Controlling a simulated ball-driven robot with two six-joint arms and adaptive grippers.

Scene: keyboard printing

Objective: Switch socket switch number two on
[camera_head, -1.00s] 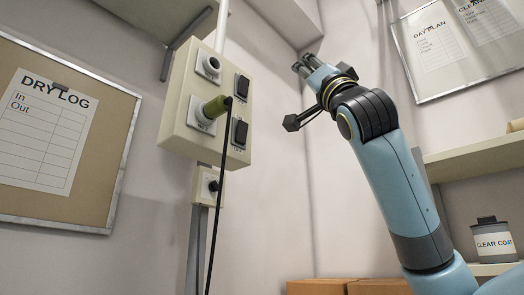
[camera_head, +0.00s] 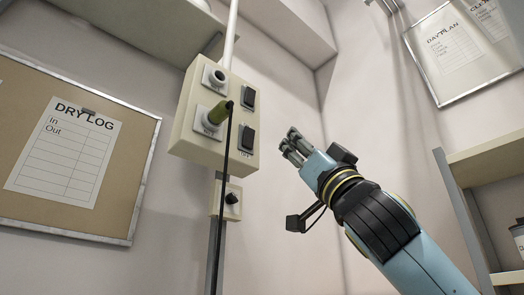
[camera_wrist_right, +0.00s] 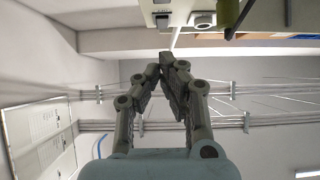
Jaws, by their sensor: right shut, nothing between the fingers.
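In the head view a cream socket box (camera_head: 188,128) is on the wall, with two sockets on its left and two dark rocker switches on its right. The upper switch (camera_head: 249,97) and the lower switch (camera_head: 246,138) are apart; their number labels are too small to read. My left gripper is not in view.
A black cable (camera_head: 222,200) hangs from the plug. A cork board (camera_head: 30,103) is at left, shelves (camera_head: 488,160) at right. The wall between box and gripper is clear.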

